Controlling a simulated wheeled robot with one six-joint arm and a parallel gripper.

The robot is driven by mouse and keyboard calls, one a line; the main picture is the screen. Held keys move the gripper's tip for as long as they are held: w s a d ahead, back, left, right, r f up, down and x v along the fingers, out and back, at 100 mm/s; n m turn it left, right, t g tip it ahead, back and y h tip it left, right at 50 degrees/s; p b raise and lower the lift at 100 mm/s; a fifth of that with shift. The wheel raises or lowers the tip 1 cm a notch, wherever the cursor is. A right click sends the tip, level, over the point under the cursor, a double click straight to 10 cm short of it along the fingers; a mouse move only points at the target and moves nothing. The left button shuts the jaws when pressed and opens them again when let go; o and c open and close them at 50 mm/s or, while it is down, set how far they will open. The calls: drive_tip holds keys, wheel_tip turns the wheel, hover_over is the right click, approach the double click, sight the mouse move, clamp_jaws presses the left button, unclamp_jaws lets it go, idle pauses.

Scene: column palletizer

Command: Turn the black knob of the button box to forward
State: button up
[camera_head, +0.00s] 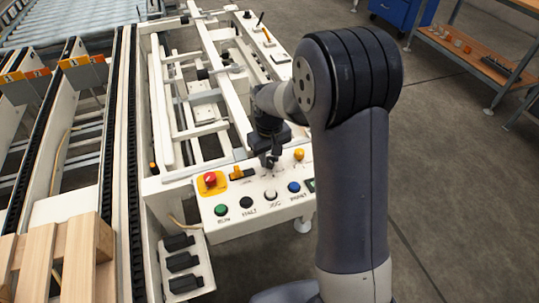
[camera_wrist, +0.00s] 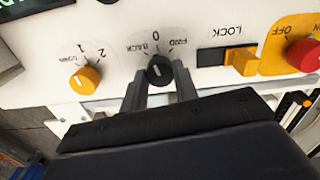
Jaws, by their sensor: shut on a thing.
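The button box (camera_head: 235,228) is a white panel in front of my arm in the head view. Its black knob (camera_wrist: 159,72) shows in the wrist view, where the labels BACK, 0 and FWD appear upside down around it. The knob's white mark looks roughly in line with the 0. My gripper (camera_wrist: 160,78) is shut on the black knob, one finger on each side of it. In the head view my gripper (camera_head: 269,161) points down at the panel and hides the knob.
A yellow knob (camera_wrist: 85,79) marked DOWN, 1, 2 is beside the black knob. A yellow LOCK switch (camera_wrist: 243,61) and a red stop button (camera_wrist: 304,54) are on the other side. Green (camera_head: 221,210), black, white and blue buttons line the panel's front. A conveyor frame (camera_head: 180,100) stands behind.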

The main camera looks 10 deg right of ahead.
sight(269, 160)
drive_tip(key=m, duration=0.6)
drive_tip(key=shift+p, duration=0.35)
drive_tip(key=m, duration=0.6)
drive_tip(key=o, duration=1)
drive_tip(key=shift+c, duration=0.2)
wheel_tip(269, 160, up, 11)
drive_tip(key=shift+p, duration=0.45)
drive_tip(key=shift+f, duration=0.1)
